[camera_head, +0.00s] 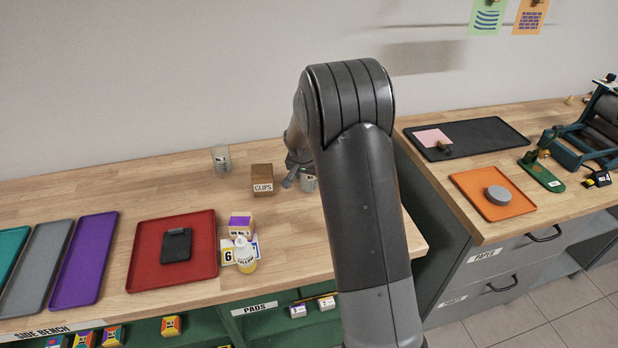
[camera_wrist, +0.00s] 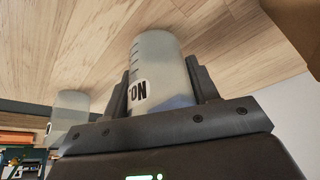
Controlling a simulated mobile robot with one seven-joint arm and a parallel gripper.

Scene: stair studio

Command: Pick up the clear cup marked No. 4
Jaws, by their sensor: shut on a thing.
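My gripper (camera_wrist: 161,84) is shut on a clear, frosted cup (camera_wrist: 157,50) with measuring lines, its two dark fingers on either side of it. The cup's white label shows only the letters "NO"; its number is hidden, so I cannot tell which cup this is. In the head view the held cup (camera_head: 309,184) is partly hidden behind my arm, at the bench's back right. Whether it touches the bench is unclear. A second clear cup (camera_wrist: 69,112) stands apart at left in the wrist view; it is also near the wall in the head view (camera_head: 221,160).
A brown box marked CLIPS (camera_head: 262,180) stands close left of my gripper. Further forward are a yellow-white bottle (camera_head: 245,256), a purple-white box (camera_head: 240,225) and a red tray (camera_head: 146,271) with a dark item. The bench's back left is clear.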

